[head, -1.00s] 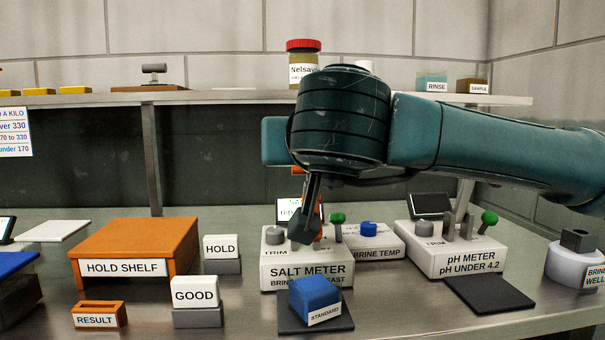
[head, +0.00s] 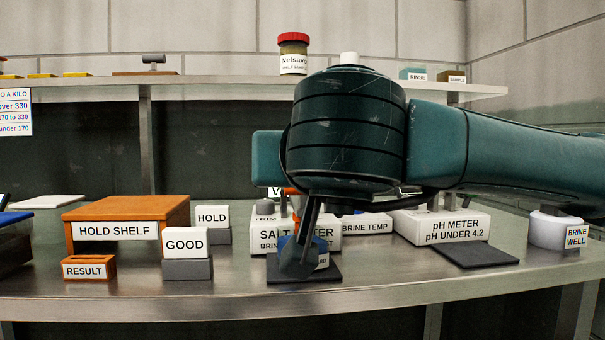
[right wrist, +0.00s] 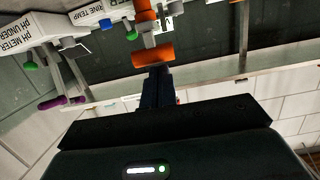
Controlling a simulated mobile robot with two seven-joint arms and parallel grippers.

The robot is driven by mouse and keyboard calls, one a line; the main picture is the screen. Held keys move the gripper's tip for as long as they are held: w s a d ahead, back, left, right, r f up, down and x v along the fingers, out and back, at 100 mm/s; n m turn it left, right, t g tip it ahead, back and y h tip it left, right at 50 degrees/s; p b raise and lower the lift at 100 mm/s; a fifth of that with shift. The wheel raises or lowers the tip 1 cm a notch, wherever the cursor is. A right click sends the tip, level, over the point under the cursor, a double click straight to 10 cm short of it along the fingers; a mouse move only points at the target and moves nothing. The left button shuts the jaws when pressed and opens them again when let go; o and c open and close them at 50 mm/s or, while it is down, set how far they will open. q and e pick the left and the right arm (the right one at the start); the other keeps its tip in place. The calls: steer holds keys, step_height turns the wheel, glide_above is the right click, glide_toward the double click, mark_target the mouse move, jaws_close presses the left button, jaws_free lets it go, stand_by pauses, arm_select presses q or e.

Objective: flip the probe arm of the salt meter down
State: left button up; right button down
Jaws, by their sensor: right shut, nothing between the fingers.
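The salt meter (head: 263,237) is a white box at the middle of the counter, partly hidden behind my right arm. Its orange probe arm (right wrist: 153,57) shows in the right wrist view as an orange crossbar on a post, just beyond my fingertips; I cannot tell whether they touch. In the head view only a bit of orange (head: 292,191) shows beside my wrist. My right gripper (head: 297,264) is shut and empty, pointing down in front of the meter. It also shows in the right wrist view (right wrist: 157,75). My left gripper is out of view.
A blue STANDARD block on a dark pad (head: 325,274) is mostly hidden behind my right fingers. The brine temp unit (head: 367,224) and pH meter (head: 450,227) stand to the right. The GOOD block (head: 186,243) and orange hold shelf (head: 125,210) are left.

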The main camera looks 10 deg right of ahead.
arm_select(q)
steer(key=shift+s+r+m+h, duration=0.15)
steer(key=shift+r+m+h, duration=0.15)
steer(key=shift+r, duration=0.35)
arm_select(e)
step_height(320, 180, down, 2)
steer(key=shift+s+f+g, duration=0.1)
steer(key=shift+f+g, duration=0.1)
steer(key=shift+g, duration=0.1)
step_height(320, 180, up, 5)
steer(key=s+p, duration=0.2)
steer(key=p, duration=0.1)
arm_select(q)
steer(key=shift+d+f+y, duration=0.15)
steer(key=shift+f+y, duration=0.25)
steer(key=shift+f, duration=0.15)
arm_select(e)
steer(key=s+f, duration=0.5)
steer(key=s, duration=0.3)
steer(key=shift+a, duration=0.15)
steer(key=shift+f, duration=0.1)
